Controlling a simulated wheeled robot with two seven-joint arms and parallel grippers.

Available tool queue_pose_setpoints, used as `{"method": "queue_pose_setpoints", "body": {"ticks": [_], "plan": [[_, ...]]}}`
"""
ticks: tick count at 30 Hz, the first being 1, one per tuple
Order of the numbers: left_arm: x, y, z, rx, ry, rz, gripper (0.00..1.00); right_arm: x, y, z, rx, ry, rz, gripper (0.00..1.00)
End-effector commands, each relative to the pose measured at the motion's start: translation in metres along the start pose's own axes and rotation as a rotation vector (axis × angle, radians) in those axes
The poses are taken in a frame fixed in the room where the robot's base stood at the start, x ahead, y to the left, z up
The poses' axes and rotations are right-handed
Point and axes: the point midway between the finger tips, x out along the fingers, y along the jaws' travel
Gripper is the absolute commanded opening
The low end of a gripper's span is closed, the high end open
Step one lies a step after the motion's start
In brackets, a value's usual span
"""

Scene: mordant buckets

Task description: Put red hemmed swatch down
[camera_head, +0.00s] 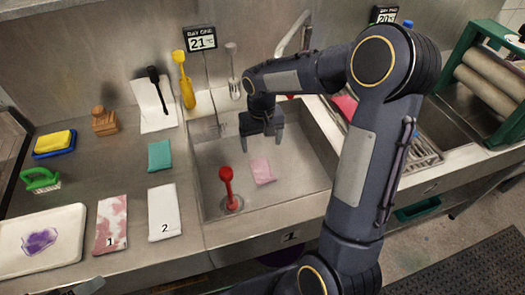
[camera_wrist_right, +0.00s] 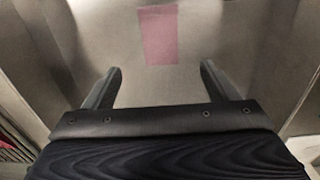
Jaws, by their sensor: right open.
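A pink swatch (camera_head: 262,171) lies flat on the floor of the sink (camera_head: 210,170), right of a red-handled plunger or stopper (camera_head: 228,188). The swatch also shows in the right wrist view (camera_wrist_right: 158,35), ahead of the fingers and apart from them. I cannot make out a hem on it. My right gripper (camera_head: 262,143) is open and empty, pointing down over the sink behind the swatch; its two fingers show apart in the wrist view (camera_wrist_right: 158,85). A redder cloth (camera_head: 346,106) lies on the drying rack, partly hidden by my right arm.
Left counter: teal cloth (camera_head: 160,155), swatches marked 1 (camera_head: 111,222) and 2 (camera_head: 163,211), a white tray (camera_head: 60,226) with a purple stain, a green brush (camera_head: 40,180), sponges (camera_head: 54,143). A tap (camera_head: 292,38) stands behind the sink. A roller wringer (camera_head: 490,80) is at right.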

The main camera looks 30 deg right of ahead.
Motion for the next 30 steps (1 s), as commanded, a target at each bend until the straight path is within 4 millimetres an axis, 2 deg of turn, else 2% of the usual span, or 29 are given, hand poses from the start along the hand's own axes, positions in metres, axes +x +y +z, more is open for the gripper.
{"method": "queue_pose_setpoints", "body": {"ticks": [2,5,8,10,13,18,21,25,30], "plan": [[0.0,0.0,0.0,0.0,0.0,0.0,0.84,-0.009,0.001,0.004,0.0,0.008,-0.007,0.8],[0.0,0.0,0.0,0.0,0.0,0.0,0.84,-0.03,0.002,0.02,-0.003,0.037,-0.036,0.8],[0.0,0.0,0.0,0.0,0.0,0.0,0.84,-0.059,0.003,0.053,-0.012,0.093,-0.091,0.8],[0.0,0.0,0.0,0.0,0.0,0.0,0.84,-0.079,0.003,0.083,-0.02,0.14,-0.142,0.8],[0.0,0.0,0.0,0.0,0.0,0.0,0.84,-0.097,-0.002,0.128,-0.035,0.214,-0.218,0.8],[0.0,0.0,0.0,0.0,0.0,0.0,0.84,-0.105,-0.013,0.192,-0.06,0.331,-0.333,0.8],[0.0,0.0,0.0,0.0,0.0,0.0,0.84,-0.102,-0.019,0.215,-0.073,0.382,-0.38,0.8],[0.0,0.0,0.0,0.0,0.0,0.0,0.84,-0.099,-0.025,0.23,-0.083,0.418,-0.413,0.8],[0.0,0.0,0.0,0.0,0.0,0.0,0.84,-0.098,-0.026,0.234,-0.085,0.425,-0.422,0.8]]}}
